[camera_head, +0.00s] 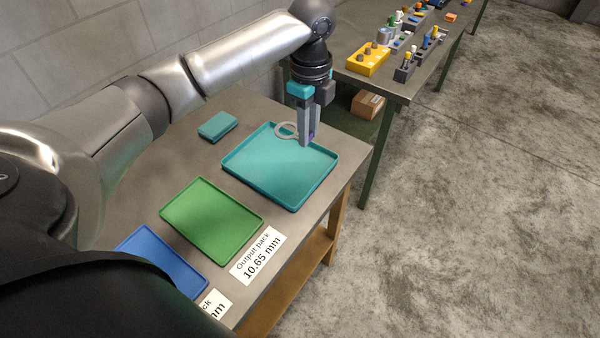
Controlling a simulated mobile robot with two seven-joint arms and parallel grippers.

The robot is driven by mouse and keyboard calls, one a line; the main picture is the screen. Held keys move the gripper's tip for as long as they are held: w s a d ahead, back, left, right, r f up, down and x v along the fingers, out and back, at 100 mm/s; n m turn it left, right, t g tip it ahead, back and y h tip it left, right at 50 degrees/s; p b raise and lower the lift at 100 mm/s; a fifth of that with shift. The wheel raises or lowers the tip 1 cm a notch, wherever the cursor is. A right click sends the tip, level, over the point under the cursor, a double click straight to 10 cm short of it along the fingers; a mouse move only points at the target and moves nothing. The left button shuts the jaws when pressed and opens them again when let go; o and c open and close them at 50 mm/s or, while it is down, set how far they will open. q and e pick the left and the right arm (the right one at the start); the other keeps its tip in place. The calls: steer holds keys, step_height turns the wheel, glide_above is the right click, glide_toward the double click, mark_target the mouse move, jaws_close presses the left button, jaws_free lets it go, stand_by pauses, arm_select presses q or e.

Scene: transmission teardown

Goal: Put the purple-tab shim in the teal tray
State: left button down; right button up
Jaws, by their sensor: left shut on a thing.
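My left gripper (308,138) is over the back right part of the teal tray (262,180), pointing down. It is shut on the purple-tab shim (287,130), a thin pale grey ring that sticks out to the left of the fingers. A bit of purple shows between the fingers; most of the tab is hidden by them. The shim appears just above the tray floor; I cannot tell whether it touches it. The tray holds nothing else that I can see. My right gripper is not in view.
A green tray (212,215) and a blue tray (160,258) lie nearer on the same table, with printed labels (257,255) by the front edge. A small teal box (217,126) sits behind.

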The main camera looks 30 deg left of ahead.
mark_target(307, 186)
arm_select(q)
step_height(307, 186, down, 15)
steer(key=b, duration=0.2)
steer(key=shift+b, duration=0.35)
steer(key=shift+f, duration=0.2)
steer(key=c, duration=0.7)
jaws_free()
steer(key=shift+r, duration=0.15)
step_height(307, 186, up, 12)
steer(key=shift+r+p, duration=0.1)
steer(key=shift+p, duration=1.15)
